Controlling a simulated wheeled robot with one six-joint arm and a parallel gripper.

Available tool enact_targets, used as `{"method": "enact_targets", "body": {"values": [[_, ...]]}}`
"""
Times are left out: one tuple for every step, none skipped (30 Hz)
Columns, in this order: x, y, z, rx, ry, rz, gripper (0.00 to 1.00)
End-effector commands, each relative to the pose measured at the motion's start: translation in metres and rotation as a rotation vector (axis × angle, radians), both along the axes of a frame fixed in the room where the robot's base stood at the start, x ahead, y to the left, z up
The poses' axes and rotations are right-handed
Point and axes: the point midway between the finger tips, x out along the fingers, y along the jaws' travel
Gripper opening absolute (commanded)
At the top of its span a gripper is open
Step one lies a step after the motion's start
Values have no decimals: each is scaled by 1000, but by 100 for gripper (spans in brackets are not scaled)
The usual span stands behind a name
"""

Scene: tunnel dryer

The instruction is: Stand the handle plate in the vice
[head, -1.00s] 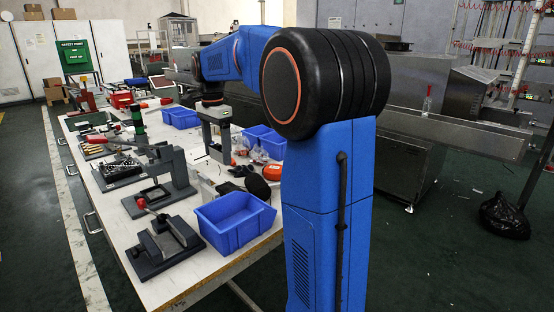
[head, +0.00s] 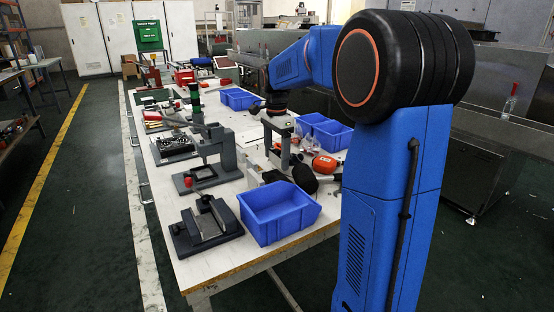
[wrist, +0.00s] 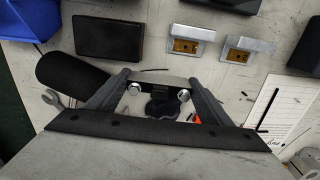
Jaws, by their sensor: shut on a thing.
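My gripper (wrist: 158,88) is shut on a grey plate (wrist: 146,82) with two bright round bolt heads, seen between its fingers in the wrist view; I take it to be the handle plate. In the head view my gripper (head: 280,145) points down over the right part of the bench, behind the nearest blue bin. The plate cannot be made out clearly there.
The near blue bin (head: 272,222) stands right of the vice. A grey lever press (head: 222,160) stands behind the vice. The wrist view shows a black block (wrist: 110,38), two metal brackets (wrist: 192,42), a black cylinder (wrist: 68,74) and paper (wrist: 278,112). Bench space in front of the vice is narrow.

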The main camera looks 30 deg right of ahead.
Motion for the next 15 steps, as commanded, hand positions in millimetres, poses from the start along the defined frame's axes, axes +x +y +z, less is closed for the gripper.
{"method": "enact_targets", "body": {"values": [[-1, 0, -7, 1, 3, 0, 45], [-1, 0, -10, 1, 2, 0, 45], [0, 0, -13, 0, 1, 0, 45], [0, 0, -14, 0, 0, 0, 45], [0, 0, -15, 0, 0, 0, 45], [0, 0, -14, 0, -1, 0, 45], [0, 0, -14, 0, -1, 0, 45], [0, 0, -14, 0, -1, 0, 45], [0, 0, -14, 0, -1, 0, 45], [0, 0, -14, 0, 0, 0, 45], [0, 0, -14, 0, 0, 0, 45], [0, 0, -15, 0, 0, 0, 45], [0, 0, -16, 0, 0, 0, 45], [0, 0, -16, 0, 0, 0, 45], [0, 0, -17, 0, 0, 0, 45]]}}
